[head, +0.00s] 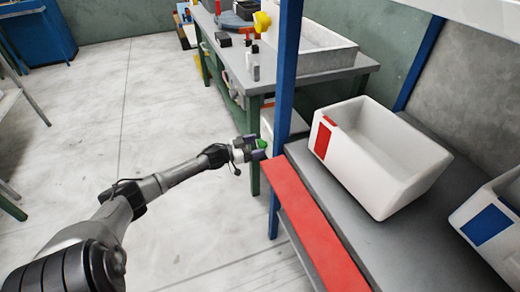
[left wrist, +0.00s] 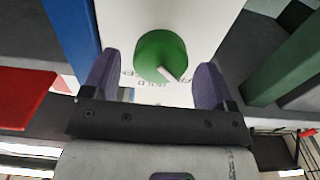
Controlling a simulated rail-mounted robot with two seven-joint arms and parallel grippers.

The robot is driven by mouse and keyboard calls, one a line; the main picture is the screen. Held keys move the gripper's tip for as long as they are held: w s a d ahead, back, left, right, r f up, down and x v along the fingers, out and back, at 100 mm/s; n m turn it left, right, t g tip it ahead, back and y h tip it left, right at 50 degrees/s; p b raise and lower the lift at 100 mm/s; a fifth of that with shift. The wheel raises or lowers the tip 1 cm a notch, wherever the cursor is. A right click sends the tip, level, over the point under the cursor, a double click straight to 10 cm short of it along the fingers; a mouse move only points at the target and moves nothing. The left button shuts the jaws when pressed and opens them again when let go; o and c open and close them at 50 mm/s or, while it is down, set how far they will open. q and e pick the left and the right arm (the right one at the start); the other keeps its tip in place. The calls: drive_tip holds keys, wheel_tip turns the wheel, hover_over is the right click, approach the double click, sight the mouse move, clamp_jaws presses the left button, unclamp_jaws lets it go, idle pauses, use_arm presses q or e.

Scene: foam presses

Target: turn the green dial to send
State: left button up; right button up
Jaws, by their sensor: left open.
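The green dial (left wrist: 160,55) is a round knob with a pale pointer mark, on a white panel (left wrist: 208,22) in the left wrist view. The pointer mark slants toward the lower right. Some lettering shows under the dial, partly hidden; part of it looks like "HOLD". My left gripper (left wrist: 153,85) is open, with one purple finger on each side of the dial's lower part. I cannot tell whether the fingers touch it. In the head view the dial (head: 262,143) is a small green spot at the tip of my left gripper (head: 255,150). My right gripper is not in view.
A blue post (head: 284,80) stands right beside the left gripper. A red strip (head: 308,225) edges the grey shelf, which holds a white bin with a red label (head: 375,160). A green workbench (head: 250,85) with a sink stands behind. Open floor lies left.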

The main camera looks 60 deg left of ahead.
use_arm(q)
drive_tip(key=shift+w+d+b, duration=0.25)
drive_tip(key=shift+w+b, duration=0.1)
drive_tip(key=shift+w, duration=0.65)
